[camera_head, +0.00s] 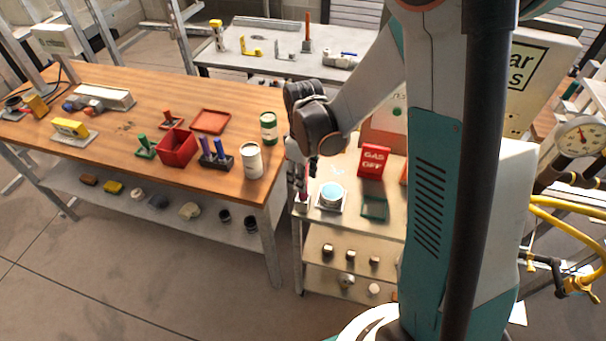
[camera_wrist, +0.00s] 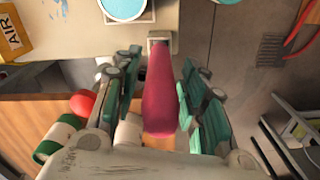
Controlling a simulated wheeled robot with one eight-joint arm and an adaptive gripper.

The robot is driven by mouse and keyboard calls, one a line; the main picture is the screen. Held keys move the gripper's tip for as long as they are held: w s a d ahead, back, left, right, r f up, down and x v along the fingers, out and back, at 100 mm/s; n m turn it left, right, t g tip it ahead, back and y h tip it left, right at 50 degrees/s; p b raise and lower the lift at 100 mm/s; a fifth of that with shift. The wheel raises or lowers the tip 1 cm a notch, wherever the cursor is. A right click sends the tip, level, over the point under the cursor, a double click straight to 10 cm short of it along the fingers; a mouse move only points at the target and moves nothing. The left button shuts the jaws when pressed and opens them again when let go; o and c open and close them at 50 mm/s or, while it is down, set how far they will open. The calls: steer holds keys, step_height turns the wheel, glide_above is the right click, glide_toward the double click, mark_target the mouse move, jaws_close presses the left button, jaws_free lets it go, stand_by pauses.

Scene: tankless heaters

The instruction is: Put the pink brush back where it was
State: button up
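The pink brush (camera_wrist: 160,95) points toward the camera between my gripper's (camera_wrist: 162,75) teal finger pads in the wrist view. Its far end is at a small square holder (camera_wrist: 166,36); whether it is fully seated there is hidden. The pads stand on both sides with narrow gaps to the handle, so my gripper looks open around it. In the head view my gripper (camera_head: 297,172) points down at the front left corner of the metal cart (camera_head: 345,222). A bit of the pink brush (camera_head: 303,194) shows below it, at the holder.
A round light-blue pot (camera_head: 331,194) stands close right of the holder. A red GAS OFF sign (camera_head: 373,162) and a green tray (camera_head: 375,207) are on the cart. The wooden bench (camera_head: 225,102) on the left carries a white can (camera_head: 252,161) and a red bin (camera_head: 177,148).

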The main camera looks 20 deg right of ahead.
steer(key=shift+r, duration=0.15)
step_height(320, 180, up, 12)
steer(key=p, duration=0.3)
steer(key=s+r+m+t, duration=0.7)
steer(key=s+r, duration=0.4)
steer(key=s, duration=0.4)
steer(key=shift+m, duration=0.4)
steer(key=shift+f, duration=0.1)
